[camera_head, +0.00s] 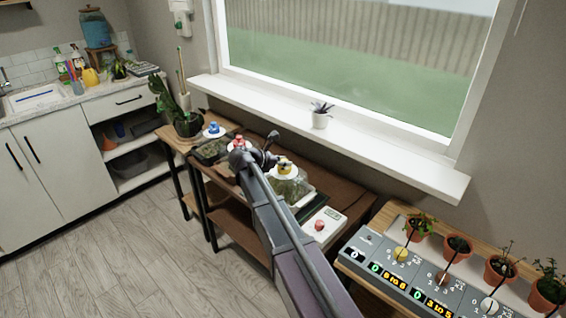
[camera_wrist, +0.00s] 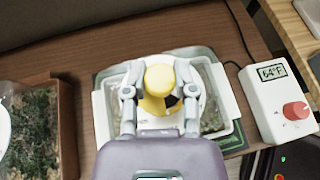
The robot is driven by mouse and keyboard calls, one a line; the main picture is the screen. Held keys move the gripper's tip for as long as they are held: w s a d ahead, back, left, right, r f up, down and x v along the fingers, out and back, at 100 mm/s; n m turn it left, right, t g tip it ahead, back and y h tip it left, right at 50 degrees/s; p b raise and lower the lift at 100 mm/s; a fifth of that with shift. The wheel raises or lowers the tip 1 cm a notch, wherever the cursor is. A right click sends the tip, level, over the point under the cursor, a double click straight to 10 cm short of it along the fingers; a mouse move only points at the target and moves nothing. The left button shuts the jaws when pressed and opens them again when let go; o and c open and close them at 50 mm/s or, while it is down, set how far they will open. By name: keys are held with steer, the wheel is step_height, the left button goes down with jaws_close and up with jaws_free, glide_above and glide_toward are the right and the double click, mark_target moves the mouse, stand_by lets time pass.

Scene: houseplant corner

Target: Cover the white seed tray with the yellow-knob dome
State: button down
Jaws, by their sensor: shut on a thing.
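The yellow-knob dome (camera_head: 285,171) is clear with a white disc under its knob. In the wrist view my gripper (camera_wrist: 157,92) is shut on the yellow knob (camera_wrist: 160,78), one finger on each side. The dome's clear body is over the white seed tray (camera_wrist: 101,118), whose pale rim shows around it at left and right. I cannot tell whether the dome's lower edge touches the tray. My arm hides part of the tray in the head view.
A brown tray of greenery (camera_wrist: 67,125) stands to the left. Domes with a red knob (camera_head: 239,140) and a blue knob (camera_head: 213,128) stand further left. A green mat (camera_wrist: 236,137) lies under the white tray. A white thermostat box (camera_wrist: 268,92) with a red dial is close on the right.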

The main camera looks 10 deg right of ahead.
steer(key=shift+c, duration=1.8)
jaws_free()
steer(key=shift+r, duration=0.15)
